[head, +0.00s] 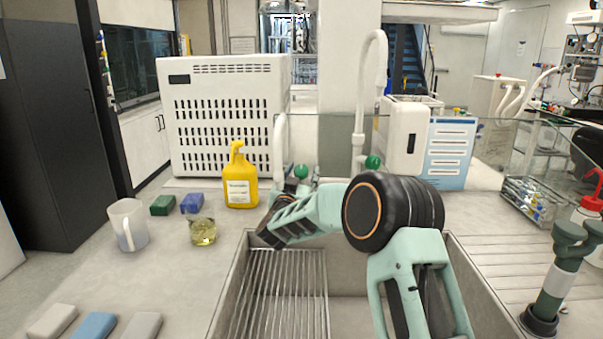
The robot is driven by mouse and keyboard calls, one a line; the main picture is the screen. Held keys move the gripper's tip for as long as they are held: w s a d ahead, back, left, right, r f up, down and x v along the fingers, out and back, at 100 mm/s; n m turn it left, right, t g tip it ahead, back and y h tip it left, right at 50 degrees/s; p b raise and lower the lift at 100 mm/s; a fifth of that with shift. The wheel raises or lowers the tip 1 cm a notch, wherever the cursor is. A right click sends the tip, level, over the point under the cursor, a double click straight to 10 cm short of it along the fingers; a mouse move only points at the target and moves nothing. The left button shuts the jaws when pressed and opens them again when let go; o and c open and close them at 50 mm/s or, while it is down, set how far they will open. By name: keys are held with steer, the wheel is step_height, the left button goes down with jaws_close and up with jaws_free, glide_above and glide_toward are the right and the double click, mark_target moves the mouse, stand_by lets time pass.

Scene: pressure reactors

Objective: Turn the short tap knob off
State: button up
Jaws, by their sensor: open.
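The short tap (281,135) is a white curved spout behind the sink, left of the tall tap (381,60). A green knob (301,171) beside the short tap shows just above my gripper. Another green knob (373,162) is at the foot of the tall tap. My gripper (268,232) reaches left over the back of the sink, open, with no object visible in it. It appears in front of the short tap and hides its base. Whether a finger touches the knob cannot be told.
A yellow bottle (240,180) stands close left of my gripper. A glass beaker (203,231), a white jug (128,225) and green and blue sponges (191,203) are on the left counter. The sink (236,285) holds a ribbed rack (280,295). A dark green fixture (553,280) stands right.

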mark_target(300, 176)
steer(key=shift+a, duration=0.1)
steer(key=shift+v, duration=4)
